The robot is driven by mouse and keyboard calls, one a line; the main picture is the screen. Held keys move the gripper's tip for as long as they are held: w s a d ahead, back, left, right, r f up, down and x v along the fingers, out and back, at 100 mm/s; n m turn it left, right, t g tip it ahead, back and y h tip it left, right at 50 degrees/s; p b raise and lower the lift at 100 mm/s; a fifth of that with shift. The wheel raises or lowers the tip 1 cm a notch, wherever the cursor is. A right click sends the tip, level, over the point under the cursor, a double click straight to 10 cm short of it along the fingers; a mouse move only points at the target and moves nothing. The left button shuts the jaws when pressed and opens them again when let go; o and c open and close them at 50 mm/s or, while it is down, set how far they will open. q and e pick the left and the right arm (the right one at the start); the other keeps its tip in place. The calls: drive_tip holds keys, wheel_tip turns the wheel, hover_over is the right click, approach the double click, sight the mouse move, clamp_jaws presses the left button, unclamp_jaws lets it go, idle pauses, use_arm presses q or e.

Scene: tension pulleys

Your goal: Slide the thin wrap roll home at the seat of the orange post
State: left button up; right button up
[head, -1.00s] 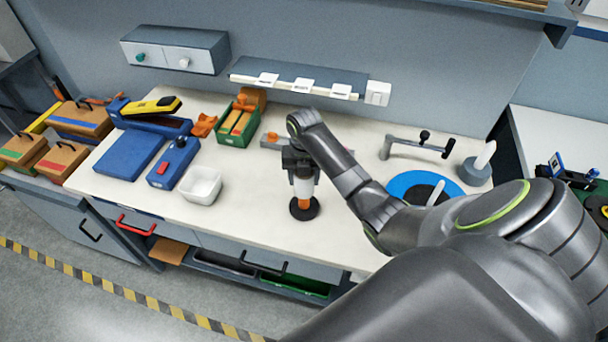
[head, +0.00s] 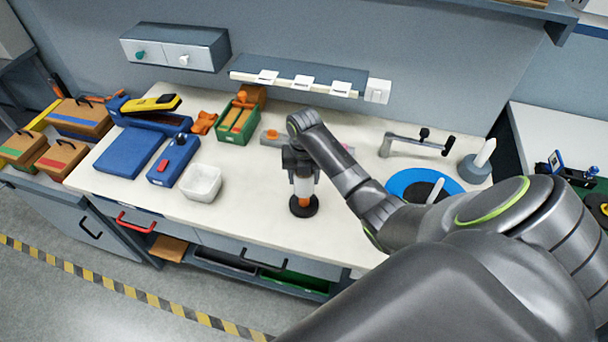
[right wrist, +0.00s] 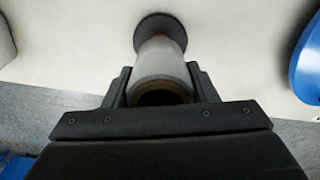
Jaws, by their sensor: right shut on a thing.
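The thin wrap roll (head: 303,187) is a pale cylinder, upright above the dark round base (head: 304,207) near the bench's front edge. A short orange part of the post (head: 304,201) shows between the roll and the base, so the roll is around or directly over the post. My right gripper (head: 298,165) points down and is shut on the roll's upper part. In the right wrist view the roll (right wrist: 162,70) sits between both fingers, its brown core opening facing me, with the dark base (right wrist: 160,27) beyond. My left gripper is out of view.
A white bowl (head: 201,182) and a blue device (head: 173,160) stand to the left. A blue disc (head: 400,185) with a white post, a grey crank (head: 415,145) and a grey-based white post (head: 477,163) are to the right. The bench between bowl and roll is clear.

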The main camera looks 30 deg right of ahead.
drive_tip(key=shift+f, duration=0.2)
idle(0.3)
drive_tip(key=shift+f+b, duration=0.65)
drive_tip(key=shift+f, duration=0.7)
drive_tip(key=shift+p, duration=0.35)
drive_tip(key=shift+f+b, duration=0.95)
drive_tip(key=shift+f, duration=0.4)
drive_tip(key=shift+r, duration=0.1)
drive_tip(key=shift+s, duration=0.1)
drive_tip(key=o, duration=1.1)
